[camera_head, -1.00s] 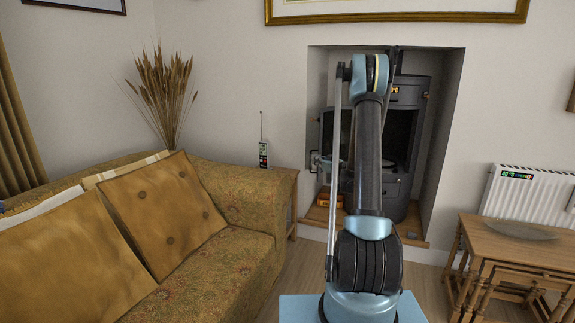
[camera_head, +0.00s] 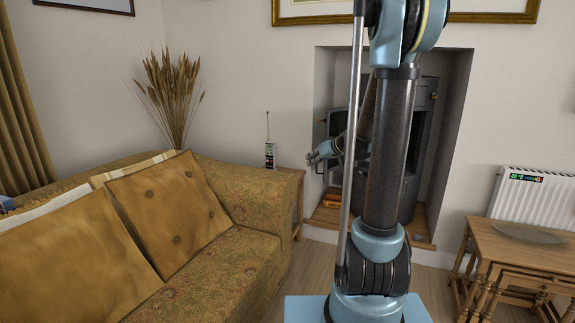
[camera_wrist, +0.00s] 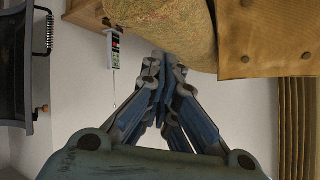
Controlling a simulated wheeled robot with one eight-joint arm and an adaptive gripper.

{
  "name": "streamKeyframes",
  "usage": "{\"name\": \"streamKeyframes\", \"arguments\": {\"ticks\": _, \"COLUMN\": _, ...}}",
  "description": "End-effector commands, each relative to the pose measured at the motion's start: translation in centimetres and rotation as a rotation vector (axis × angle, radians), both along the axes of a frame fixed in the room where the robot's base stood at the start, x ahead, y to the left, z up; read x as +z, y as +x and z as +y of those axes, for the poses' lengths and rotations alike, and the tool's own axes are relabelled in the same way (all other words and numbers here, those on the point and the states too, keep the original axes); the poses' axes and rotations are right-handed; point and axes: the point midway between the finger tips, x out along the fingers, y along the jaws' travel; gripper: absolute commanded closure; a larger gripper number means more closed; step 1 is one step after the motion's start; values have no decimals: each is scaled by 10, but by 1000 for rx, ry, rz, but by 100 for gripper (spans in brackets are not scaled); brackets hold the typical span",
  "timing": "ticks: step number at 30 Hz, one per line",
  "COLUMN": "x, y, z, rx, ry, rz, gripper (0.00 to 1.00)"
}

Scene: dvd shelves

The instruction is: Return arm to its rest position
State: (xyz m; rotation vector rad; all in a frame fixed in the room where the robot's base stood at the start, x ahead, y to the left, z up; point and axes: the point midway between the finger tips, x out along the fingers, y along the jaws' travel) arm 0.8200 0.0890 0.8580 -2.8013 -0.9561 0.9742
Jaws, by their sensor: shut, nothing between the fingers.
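My gripper (camera_head: 313,156) shows in the head view to the left of my upright arm link, in front of the fireplace alcove. It points left and is clear of everything there. In the wrist view my gripper (camera_wrist: 165,64) has its blue fingers drawn together at the tips, with nothing held between them. My arm stands tall in the middle of the head view and hides part of the alcove.
A floral sofa (camera_head: 236,200) with mustard cushions (camera_head: 168,215) fills the left. A small side table (camera_head: 290,172) holds a radio-like device (camera_head: 270,155). A dark stove (camera_head: 412,185) stands in the alcove. A wooden table (camera_head: 520,258) and radiator (camera_head: 535,195) are right.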

Motion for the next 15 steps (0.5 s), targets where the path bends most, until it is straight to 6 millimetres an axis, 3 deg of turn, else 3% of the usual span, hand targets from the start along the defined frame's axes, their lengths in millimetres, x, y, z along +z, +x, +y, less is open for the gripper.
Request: {"name": "streamKeyframes", "arguments": {"ticks": 15, "x": -13, "y": -149, "z": -6, "rx": -71, "ry": -131, "rz": 286, "gripper": 100}}
